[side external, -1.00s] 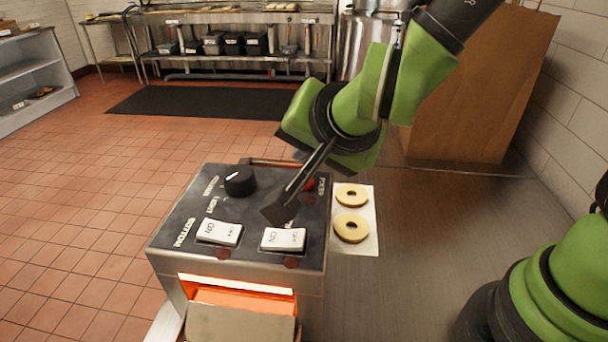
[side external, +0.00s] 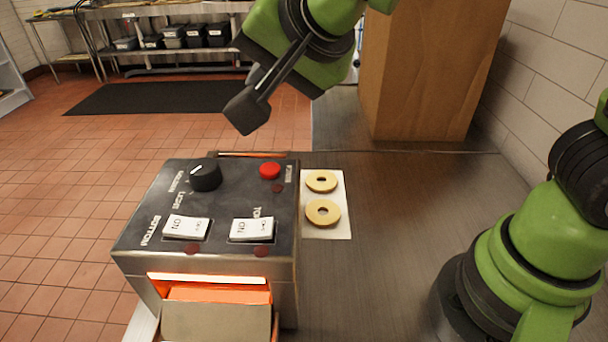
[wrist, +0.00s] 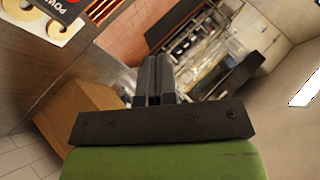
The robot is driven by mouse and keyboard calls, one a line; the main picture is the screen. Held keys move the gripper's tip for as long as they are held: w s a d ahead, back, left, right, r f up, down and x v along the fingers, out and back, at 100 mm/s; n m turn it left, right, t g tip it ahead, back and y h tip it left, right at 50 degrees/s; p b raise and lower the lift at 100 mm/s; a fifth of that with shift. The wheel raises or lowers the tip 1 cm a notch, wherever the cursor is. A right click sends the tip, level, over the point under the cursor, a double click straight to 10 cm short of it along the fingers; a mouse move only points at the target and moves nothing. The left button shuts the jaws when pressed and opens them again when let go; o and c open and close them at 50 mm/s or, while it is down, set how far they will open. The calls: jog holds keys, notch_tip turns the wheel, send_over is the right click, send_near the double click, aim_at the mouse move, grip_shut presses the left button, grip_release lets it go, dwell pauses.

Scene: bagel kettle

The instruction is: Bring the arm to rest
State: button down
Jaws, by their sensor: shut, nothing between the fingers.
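My gripper (side external: 246,108) is shut and empty. In the side external view it is raised above the back edge of the control box, apart from it. In the wrist view my gripper (wrist: 154,62) shows with its fingers together. The metal control box (side external: 225,215) has a black knob (side external: 205,175), a red button (side external: 270,171) and two white rocker switches, the left one (side external: 186,227) and the right one (side external: 252,229). An orange glow shows in the slot (side external: 210,280) at its front.
Two bagel halves (side external: 322,182) lie on a white sheet (side external: 340,228) right of the box. A brown wooden box (side external: 430,70) stands behind on the metal counter (side external: 390,210). A shelf with black bins (side external: 218,34) is far back. The counter between is clear.

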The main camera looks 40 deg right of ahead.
jog(key=s+d+r+n+y, duration=0.3)
jog(key=s+r+n+y, duration=0.2)
jog(key=s+r, duration=0.15)
jog(key=s+d+f+n+g+h, duration=0.1)
jog(key=s+d+f+g+h, duration=0.1)
jog(key=s+d, duration=0.5)
jog(key=s+f, duration=0.1)
jog(key=s, duration=0.1)
jog(key=shift+s+f+g+h, duration=0.2)
jog(key=shift+s+g+h, duration=0.1)
jog(key=shift+s+h, duration=0.1)
